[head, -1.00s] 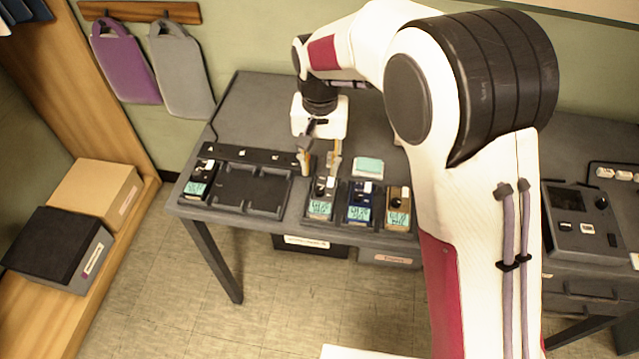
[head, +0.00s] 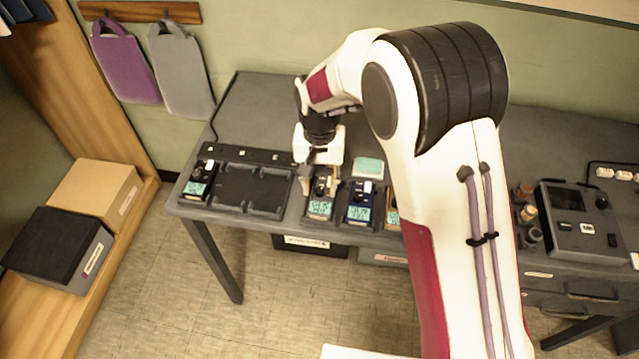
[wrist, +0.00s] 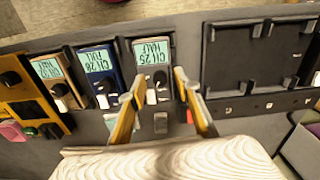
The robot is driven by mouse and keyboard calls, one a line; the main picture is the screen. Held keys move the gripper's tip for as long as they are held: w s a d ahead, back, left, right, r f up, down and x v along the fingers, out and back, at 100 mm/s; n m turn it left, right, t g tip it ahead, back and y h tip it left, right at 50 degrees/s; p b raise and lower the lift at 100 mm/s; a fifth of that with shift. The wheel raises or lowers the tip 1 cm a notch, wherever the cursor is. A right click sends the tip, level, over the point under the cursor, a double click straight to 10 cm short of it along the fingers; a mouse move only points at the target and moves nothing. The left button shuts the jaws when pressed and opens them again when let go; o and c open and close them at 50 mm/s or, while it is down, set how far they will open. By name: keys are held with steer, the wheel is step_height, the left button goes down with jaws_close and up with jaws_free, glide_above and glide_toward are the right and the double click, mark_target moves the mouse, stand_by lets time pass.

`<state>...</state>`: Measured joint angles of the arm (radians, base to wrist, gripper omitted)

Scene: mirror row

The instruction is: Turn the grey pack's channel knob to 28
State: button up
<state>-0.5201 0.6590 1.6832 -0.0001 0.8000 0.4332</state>
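The grey pack (head: 320,206) stands in the dock, its lit screen toward the front edge. It also shows in the wrist view (wrist: 152,50), where its upside-down screen seems to read CH 26 HALF; the last digit is unsure. Its dark channel knob (wrist: 160,77) is on the top, beside a white tab. My gripper (head: 318,183) is above the grey pack, pointing down. In the wrist view my gripper (wrist: 158,78) has its two tan fingers apart, one on each side of the knob, with gaps visible. I cannot tell how high the tips are.
A blue pack (wrist: 97,65) stands close beside the grey one, then a tan pack (wrist: 52,75). Another dark pack (head: 197,181) is at the left end. An empty tray (head: 247,190) lies between. A control box (head: 585,220) is at the right.

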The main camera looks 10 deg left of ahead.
jaws_close()
steer(key=shift+m, duration=0.3)
steer(key=m, duration=0.3)
steer(key=shift+m, duration=2.1)
jaws_free()
